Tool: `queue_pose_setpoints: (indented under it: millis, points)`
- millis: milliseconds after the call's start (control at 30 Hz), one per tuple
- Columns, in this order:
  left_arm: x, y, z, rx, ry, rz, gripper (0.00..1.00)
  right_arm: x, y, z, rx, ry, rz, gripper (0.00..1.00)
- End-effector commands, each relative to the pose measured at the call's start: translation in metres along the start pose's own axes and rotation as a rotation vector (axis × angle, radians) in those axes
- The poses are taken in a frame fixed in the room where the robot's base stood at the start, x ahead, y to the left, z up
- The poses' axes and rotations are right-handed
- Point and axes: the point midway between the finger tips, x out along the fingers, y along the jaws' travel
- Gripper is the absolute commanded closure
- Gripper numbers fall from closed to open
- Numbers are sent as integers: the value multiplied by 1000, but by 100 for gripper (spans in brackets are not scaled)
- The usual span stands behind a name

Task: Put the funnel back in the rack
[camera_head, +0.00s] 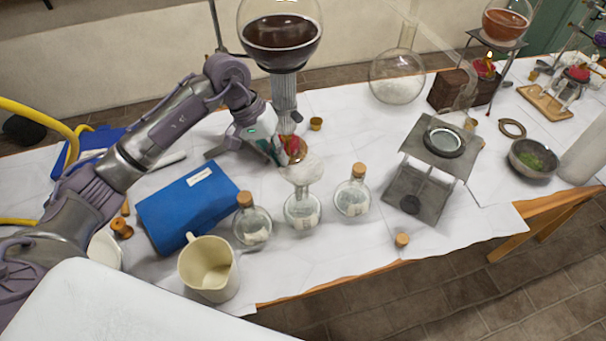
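A clear glass funnel (300,167) appears to sit in the mouth of the middle round flask (302,212), upright. My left gripper (242,158) is just left of and behind the funnel. Its fingers look spread apart, with nothing visible between them. I cannot tell whether one finger touches the funnel or the red thing (292,147) behind it. A low wooden rack (543,103) holding glassware stands at the far right; I cannot tell whether it is the funnel's rack. My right gripper is not in view.
Corked flasks (252,226) (353,197) flank the middle flask. A large globe of dark liquid (280,35) rises behind. A grey metal stand (428,170) is to the right. The front table edge is close.

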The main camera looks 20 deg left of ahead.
Motion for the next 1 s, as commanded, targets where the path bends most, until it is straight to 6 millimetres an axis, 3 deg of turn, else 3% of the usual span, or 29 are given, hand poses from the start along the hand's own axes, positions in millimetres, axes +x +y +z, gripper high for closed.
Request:
queue_pose_setpoints:
  millis: [1000]
  points:
    - [-58, 24, 0, -1, 2, -1, 100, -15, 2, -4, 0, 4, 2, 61]
